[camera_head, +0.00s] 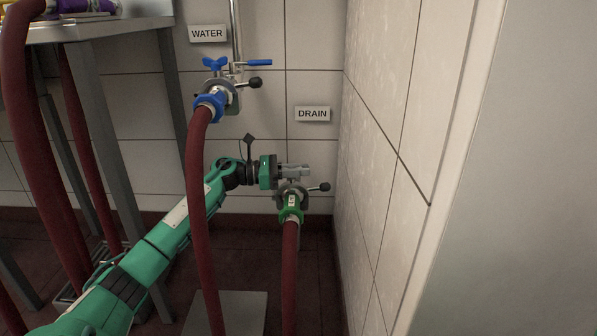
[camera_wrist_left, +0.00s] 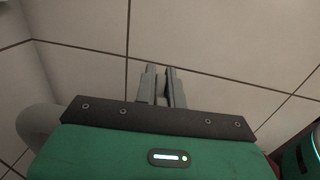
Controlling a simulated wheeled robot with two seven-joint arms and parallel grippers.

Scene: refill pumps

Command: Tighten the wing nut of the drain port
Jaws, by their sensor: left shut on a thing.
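The drain port (camera_head: 291,192) sits low on the tiled wall under the DRAIN sign (camera_head: 312,114). A green hose end (camera_head: 290,208) is joined to it, with a dark red hose hanging below. A short lever with a black knob (camera_head: 323,187) sticks out to its right. My left gripper (camera_head: 303,171) is at the top of the port, its grey fingers shut on the wing nut, which they hide. In the left wrist view the fingers (camera_wrist_left: 162,84) are almost together, with a thin dark gap. My right gripper is not in view.
The water port (camera_head: 217,92), with blue wings, a blue lever and its own dark red hose (camera_head: 199,200), is up and left. That hose passes in front of my left arm. A metal table (camera_head: 95,30) stands left. A side wall (camera_head: 385,150) closes the right.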

